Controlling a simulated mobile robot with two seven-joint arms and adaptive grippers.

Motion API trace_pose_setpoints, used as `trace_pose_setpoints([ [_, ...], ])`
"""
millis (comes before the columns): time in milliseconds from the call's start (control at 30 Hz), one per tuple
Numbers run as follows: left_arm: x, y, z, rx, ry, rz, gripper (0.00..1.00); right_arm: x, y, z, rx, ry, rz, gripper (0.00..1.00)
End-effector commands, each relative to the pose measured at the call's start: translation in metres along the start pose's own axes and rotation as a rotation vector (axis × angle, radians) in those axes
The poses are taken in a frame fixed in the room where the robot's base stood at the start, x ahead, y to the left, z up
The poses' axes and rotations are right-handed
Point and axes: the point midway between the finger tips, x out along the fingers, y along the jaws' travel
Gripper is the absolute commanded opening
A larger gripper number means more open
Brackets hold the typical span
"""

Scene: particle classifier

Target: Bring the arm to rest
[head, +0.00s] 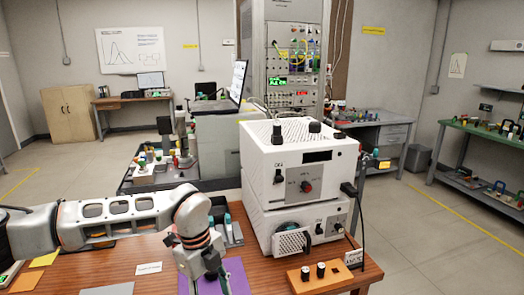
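My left arm reaches in from the left over the wooden table (150,252) and bends down at the wrist. My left gripper (212,287) is at the bottom edge of the head view, over the purple mat (236,270). Its fingertips are cut off by the frame, so I cannot tell whether it is open or holds anything. My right arm and gripper are not in view.
Two stacked white instrument boxes (262,158) with knobs stand right of my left gripper. A wooden strip with black knobs (322,277) lies before them. A small card (148,268) lies on the table. Floor at the right (425,225) is clear.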

Motion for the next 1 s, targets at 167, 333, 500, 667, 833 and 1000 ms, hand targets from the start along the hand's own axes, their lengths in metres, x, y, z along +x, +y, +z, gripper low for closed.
trace_pose_setpoints([
  [167, 0.035, 0.000, -0.084, 0.151, 0.256, -0.043, 0.49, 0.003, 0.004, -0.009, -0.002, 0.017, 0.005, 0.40],
  [333, 0.046, 0.000, -0.188, 0.288, 0.596, -0.171, 0.49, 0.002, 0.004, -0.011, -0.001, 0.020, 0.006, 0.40],
  [500, 0.022, -0.006, -0.271, 0.329, 0.925, -0.390, 0.49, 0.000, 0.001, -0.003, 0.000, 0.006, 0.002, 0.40],
  [667, -0.017, -0.021, -0.307, 0.256, 1.168, -0.643, 0.49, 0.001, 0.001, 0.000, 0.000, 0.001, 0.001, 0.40],
  [833, -0.052, -0.041, -0.299, 0.062, 1.323, -0.928, 0.49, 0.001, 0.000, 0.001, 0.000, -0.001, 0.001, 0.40],
  [1000, -0.060, -0.057, -0.248, -0.231, 1.348, -1.182, 0.49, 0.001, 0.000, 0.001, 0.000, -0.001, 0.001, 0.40],
])
